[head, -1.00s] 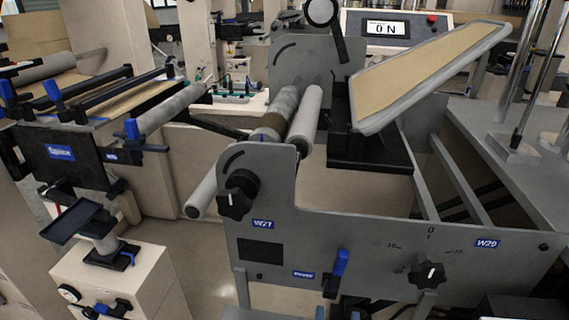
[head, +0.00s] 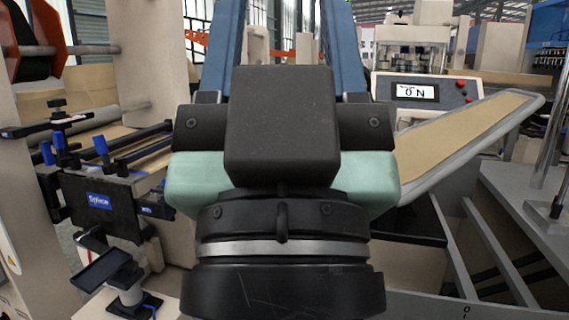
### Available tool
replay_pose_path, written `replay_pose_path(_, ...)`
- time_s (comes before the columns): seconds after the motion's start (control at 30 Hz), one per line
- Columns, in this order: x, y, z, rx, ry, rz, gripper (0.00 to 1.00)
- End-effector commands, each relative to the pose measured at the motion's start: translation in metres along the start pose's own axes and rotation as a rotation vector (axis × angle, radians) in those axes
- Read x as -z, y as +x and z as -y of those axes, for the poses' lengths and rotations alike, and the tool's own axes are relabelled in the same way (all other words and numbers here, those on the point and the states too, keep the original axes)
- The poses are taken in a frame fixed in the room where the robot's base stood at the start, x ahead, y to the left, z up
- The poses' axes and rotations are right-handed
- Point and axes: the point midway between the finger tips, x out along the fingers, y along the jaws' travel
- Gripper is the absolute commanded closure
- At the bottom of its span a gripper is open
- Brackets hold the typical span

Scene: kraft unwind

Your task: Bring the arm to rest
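My gripper (head: 281,32) fills the middle of the head view, close to the camera. Its dark wrist with a metal ring is at the bottom, with a pale teal and black hand above. Two blue fingers point up, wide apart, and run out at the top edge. Their tips are cut off. Nothing shows between the fingers except background. The hand and wrist hide the middle of the machine behind, including its rollers.
A grey machine with a tilted tan panel (head: 470,140) and a display box (head: 425,94) stands at right. At left are a black unit with a blue label (head: 98,201), blue levers and a small dark tray (head: 100,268). Bright metal posts (head: 553,150) rise at far right.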

Motion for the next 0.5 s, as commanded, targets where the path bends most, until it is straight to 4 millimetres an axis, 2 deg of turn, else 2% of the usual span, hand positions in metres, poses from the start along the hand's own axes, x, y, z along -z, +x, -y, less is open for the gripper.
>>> replay_pose_path(0.03, 0.016, 0.018, -0.001, -0.001, 0.000, 0.001, 0.45)
replay_pose_path(0.5, 0.097, 0.105, -0.001, -0.001, 0.000, 0.003, 0.45)
